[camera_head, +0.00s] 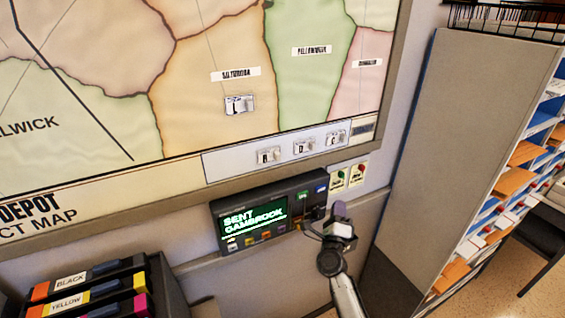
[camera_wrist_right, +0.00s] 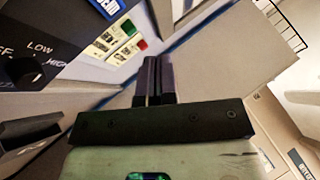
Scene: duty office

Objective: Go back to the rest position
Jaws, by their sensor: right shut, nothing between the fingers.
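My right gripper (camera_head: 338,212) is at the right end of the wall console (camera_head: 268,212), close in front of it in the head view. The console's green screen reads "SENT CAMBROOK". In the right wrist view my right gripper's two fingers (camera_wrist_right: 153,80) are together with nothing between them. That view also shows part of the dark console (camera_wrist_right: 50,40) with a knob and the words LOW and HIGH at the left. Whether the gripper touches the console cannot be told. My left gripper is not in view.
A wall map (camera_head: 205,80) with lettered magnets hangs above the console. Black, yellow and magenta-marked cartridges (camera_head: 85,290) stand in a dark holder at lower left. A grey shelf cabinet (camera_head: 450,150) with envelopes stands close on the right. Floor shows at the lower right.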

